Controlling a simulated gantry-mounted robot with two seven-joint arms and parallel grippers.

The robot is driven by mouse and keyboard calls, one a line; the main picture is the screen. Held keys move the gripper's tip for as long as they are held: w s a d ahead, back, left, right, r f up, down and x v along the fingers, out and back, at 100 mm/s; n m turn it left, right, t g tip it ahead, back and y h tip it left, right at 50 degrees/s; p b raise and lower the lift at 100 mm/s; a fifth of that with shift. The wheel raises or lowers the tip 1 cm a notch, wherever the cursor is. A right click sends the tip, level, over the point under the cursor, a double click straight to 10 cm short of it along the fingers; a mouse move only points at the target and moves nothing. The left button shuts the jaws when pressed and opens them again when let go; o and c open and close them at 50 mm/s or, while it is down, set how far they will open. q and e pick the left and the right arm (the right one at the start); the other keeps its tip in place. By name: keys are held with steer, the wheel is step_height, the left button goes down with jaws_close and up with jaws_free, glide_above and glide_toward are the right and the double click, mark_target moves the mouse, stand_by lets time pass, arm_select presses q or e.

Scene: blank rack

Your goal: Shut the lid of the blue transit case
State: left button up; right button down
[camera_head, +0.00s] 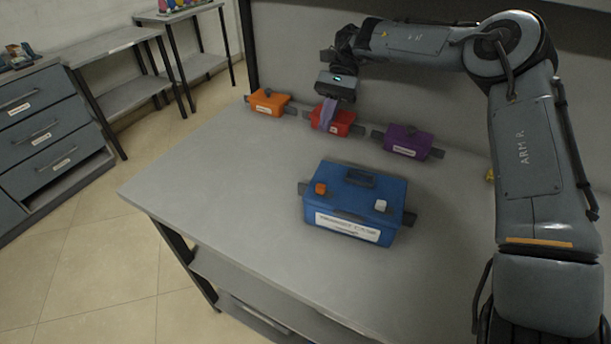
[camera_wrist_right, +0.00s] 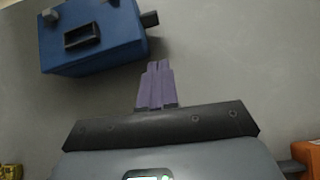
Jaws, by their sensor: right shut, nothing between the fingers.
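The blue transit case (camera_head: 357,205) stands on the grey table, with a white label on its front. Its lid (camera_head: 345,190) looks down flat on the body, with no gap that I can see. A dark handle, an orange block and a white block show on top. The case also shows in the right wrist view (camera_wrist_right: 95,40), at the upper left. My right gripper (camera_head: 327,118) has its purple fingers together and empty, at the red case behind the blue one; the fingers show in the wrist view (camera_wrist_right: 156,85), apart from the blue case. My left gripper is out of view.
Small orange (camera_head: 269,101), red (camera_head: 343,122) and purple (camera_head: 408,141) cases stand in a row along the back of the table (camera_head: 200,180). The table's left part is clear. A drawer cabinet (camera_head: 45,130) and other benches stand at the left.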

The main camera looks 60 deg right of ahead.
mark_target(300, 186)
steer(key=b+x, duration=0.3)
steer(key=x, duration=0.6)
steer(key=shift+s+a+f, duration=0.1)
steer(key=shift+a+f, duration=0.1)
steer(key=shift+f, duration=0.15)
steer(key=shift+s+a+r+b, duration=0.15)
steer(key=shift+a+b, duration=0.4)
steer(key=shift+a, duration=0.9)
steer(key=shift+s+a, duration=0.1)
steer(key=shift+a, duration=0.35)
